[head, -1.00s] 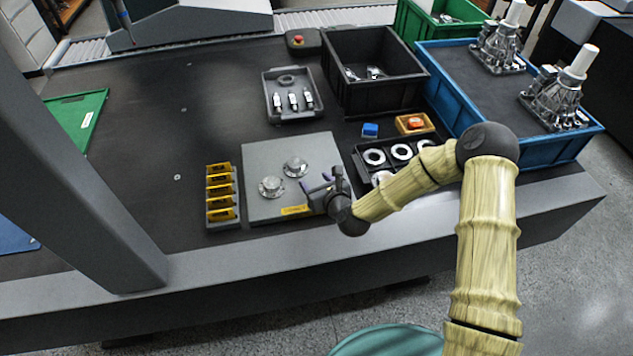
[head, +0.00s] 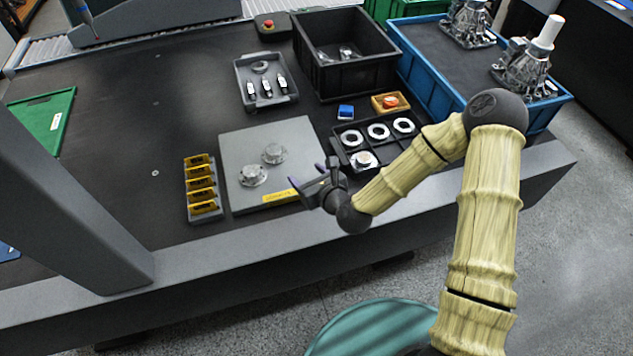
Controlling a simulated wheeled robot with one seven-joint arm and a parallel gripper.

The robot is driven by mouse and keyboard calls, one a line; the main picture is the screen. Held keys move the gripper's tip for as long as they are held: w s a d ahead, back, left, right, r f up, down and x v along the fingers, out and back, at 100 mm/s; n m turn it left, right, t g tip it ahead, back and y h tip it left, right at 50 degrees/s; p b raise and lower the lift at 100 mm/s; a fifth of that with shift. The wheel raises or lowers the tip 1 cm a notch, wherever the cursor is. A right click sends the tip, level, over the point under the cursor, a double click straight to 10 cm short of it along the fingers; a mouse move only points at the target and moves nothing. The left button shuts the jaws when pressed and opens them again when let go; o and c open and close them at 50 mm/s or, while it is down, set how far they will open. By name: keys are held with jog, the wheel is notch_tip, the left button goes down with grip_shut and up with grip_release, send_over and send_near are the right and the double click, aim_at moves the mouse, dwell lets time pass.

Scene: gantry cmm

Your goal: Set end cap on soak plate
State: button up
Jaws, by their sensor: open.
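The soak plate (head: 237,140) is a flat grey square slab with a yellow label on its front edge. Two round metal end caps stand on it, one (head: 253,174) near the middle left and one (head: 274,153) behind it to the right. A similar metal end cap (head: 364,160) sits in the front of the black compartment tray (head: 391,154), right of the plate. My gripper (head: 309,184) is open and looks empty. It is over the plate's front right corner, between the plate and the tray; its exact height is unclear.
Several white rings (head: 378,131) lie in the tray's back row. A yellow-slotted rack (head: 201,188) stands left of the plate. A blue block (head: 346,112), a small orange bin (head: 390,103), a grey tray (head: 266,80) and a black crate (head: 345,55) stand behind. A grey column rises at left.

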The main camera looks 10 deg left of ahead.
jog(key=v, duration=0.4)
jog(key=shift+s+d+r, duration=0.15)
jog(key=shift+s, duration=0.15)
jog(key=shift+w+d, duration=0.15)
dwell(0.3)
